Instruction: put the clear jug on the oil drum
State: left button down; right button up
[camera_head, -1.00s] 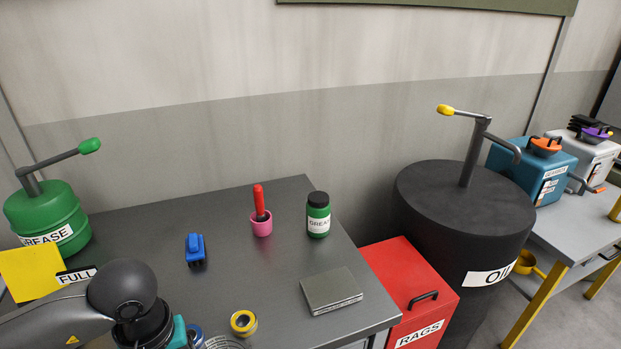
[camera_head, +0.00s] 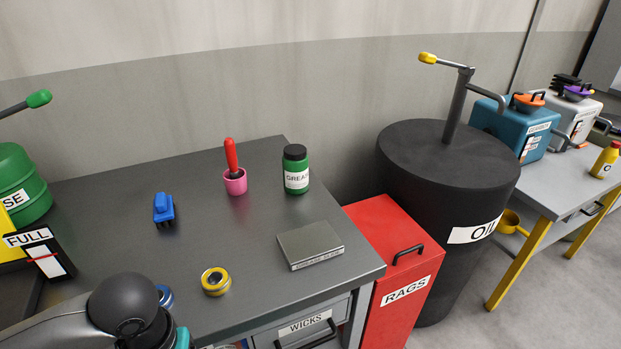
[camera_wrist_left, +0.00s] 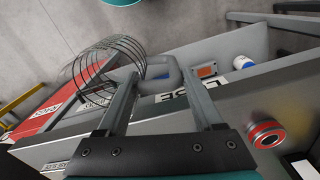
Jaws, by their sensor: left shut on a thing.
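The oil drum (camera_head: 435,225) is a large black cylinder labelled OIL, right of the bench in the head view. A crank pump (camera_head: 457,105) with a yellow knob rises from its top. My left gripper (camera_wrist_left: 155,72) is shut on the pale handle of what looks like the clear jug (camera_wrist_left: 108,66), a see-through body marked by thin dark rings in the left wrist view. Its outline is hard to make out. In the head view my left arm is at the bottom left, and its fingers are cut off below. My right gripper is not in view.
The red RAGS bin (camera_head: 400,262) stands between the bench (camera_head: 110,205) and the drum. On the bench are a green grease jar (camera_head: 296,170), a pink cup (camera_head: 235,184), a flat grey block (camera_head: 310,246) and a yellow-rimmed tin (camera_head: 216,281). The drum's top has free room around the pump.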

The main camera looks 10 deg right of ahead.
aim_at(485, 168)
jog(key=l, duration=0.4)
jog(key=i+l+z, duration=0.15)
jog(key=l, duration=0.6)
jog(key=i+l+z, duration=0.1)
jog(key=l, duration=0.25)
jog(key=i+l+z, duration=0.15)
jog(key=l, duration=0.35)
jog(key=i+l+z, duration=0.1)
jog(key=i+l, duration=0.25)
jog(key=l, duration=0.15)
jog(key=i+l+z, duration=0.15)
jog(key=i+l, duration=0.15)
jog(key=l, duration=0.15)
